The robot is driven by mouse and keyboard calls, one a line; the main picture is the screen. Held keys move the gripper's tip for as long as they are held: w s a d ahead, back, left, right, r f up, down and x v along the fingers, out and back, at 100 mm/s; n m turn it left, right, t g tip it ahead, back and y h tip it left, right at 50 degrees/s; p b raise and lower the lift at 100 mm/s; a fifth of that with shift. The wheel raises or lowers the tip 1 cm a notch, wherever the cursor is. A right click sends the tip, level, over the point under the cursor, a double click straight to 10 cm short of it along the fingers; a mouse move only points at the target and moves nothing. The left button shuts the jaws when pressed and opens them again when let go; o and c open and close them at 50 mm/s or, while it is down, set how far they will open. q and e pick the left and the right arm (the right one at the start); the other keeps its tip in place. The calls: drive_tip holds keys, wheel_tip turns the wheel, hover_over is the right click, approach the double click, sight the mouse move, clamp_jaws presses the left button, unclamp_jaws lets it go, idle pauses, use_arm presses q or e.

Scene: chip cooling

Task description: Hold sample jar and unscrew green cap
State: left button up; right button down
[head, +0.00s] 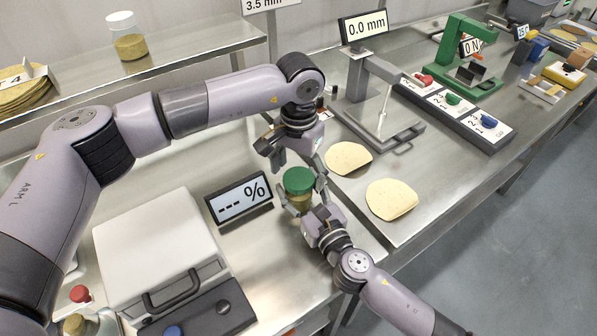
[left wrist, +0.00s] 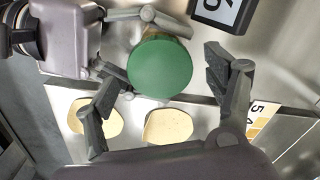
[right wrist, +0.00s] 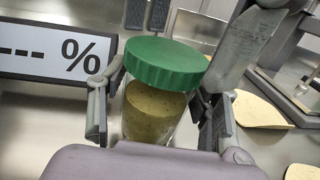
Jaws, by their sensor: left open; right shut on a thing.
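The sample jar (right wrist: 152,112) is clear, with greenish-brown grounds inside, and wears a wide green cap (right wrist: 165,62). In the head view the green cap (head: 299,180) shows beside the percent display, with the jar mostly hidden by fingers. My right gripper (head: 307,198) is shut around the jar body below the cap; its fingers flank the jar in the right wrist view (right wrist: 157,118). My left gripper (head: 292,152) is open above the cap. In the left wrist view the cap (left wrist: 160,67) shows between its spread fingers (left wrist: 165,100), with gaps on both sides.
A percent display (head: 239,198) stands just left of the jar. A white lidded machine (head: 160,245) is at the lower left. Two round chips (head: 391,199) lie to the right, near a gauge stand (head: 365,95). Another jar (head: 130,42) stands on the upper shelf.

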use_arm(q)
wheel_tip(320, 180, up, 7)
drive_tip(key=shift+r, duration=0.1)
drive_tip(key=shift+c, duration=0.2)
drive_tip(key=shift+f, duration=3.95)
drive_tip(key=shift+c, duration=0.4)
drive_tip(key=c, duration=1.1)
drive_tip(key=o, duration=1.2)
drive_tip(key=shift+r, duration=2.3)
use_arm(e)
drive_tip(key=shift+c, duration=2.3)
unclamp_jaws()
